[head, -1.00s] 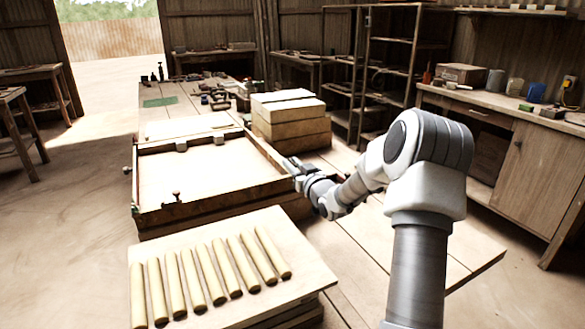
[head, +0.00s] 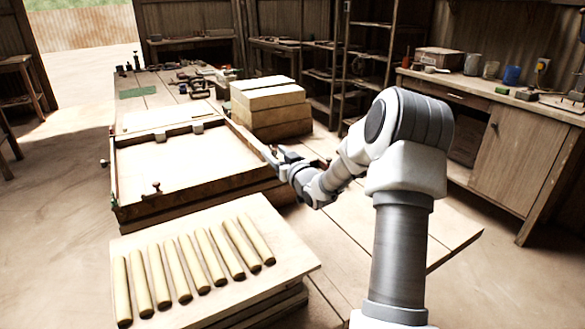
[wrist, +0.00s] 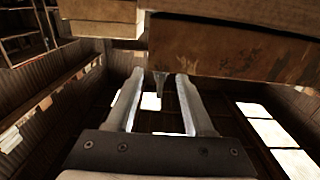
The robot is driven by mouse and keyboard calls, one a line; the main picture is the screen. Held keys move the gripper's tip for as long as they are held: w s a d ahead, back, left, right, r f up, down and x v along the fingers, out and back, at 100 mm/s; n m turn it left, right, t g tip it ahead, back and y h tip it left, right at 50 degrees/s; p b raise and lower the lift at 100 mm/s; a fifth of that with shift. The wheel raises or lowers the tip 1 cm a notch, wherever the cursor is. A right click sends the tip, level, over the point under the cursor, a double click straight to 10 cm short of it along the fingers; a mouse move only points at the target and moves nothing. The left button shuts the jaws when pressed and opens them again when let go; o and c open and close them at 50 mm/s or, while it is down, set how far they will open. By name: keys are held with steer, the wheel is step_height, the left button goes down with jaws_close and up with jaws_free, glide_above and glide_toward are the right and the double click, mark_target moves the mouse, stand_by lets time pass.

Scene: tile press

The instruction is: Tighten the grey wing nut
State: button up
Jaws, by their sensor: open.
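My gripper (head: 272,153) is beside the right side of the press frame (head: 190,198), near its front right corner. In the wrist view my gripper (wrist: 160,78) is open, one finger on each side of a small grey pointed piece (wrist: 160,84). This piece shows just at the edge of the rusty frame wall (wrist: 230,50). It may be the grey wing nut; its wings are not clear and I cannot tell whether the fingers touch it. In the head view my gripper hides that spot. Small knobs sit on the frame's front (head: 153,188) and left side (head: 104,162).
A board with several clay rolls (head: 290,270) lies in front of the press. A stack of wooden blocks (head: 270,110) stands behind my gripper. Tools (head: 195,85) lie at the table's far end. The table right of the press (head: 390,235) is bare below my arm.

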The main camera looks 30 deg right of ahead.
steer(key=s+p, duration=0.2)
steer(key=s, duration=1.4)
steer(key=shift+d, duration=0.15)
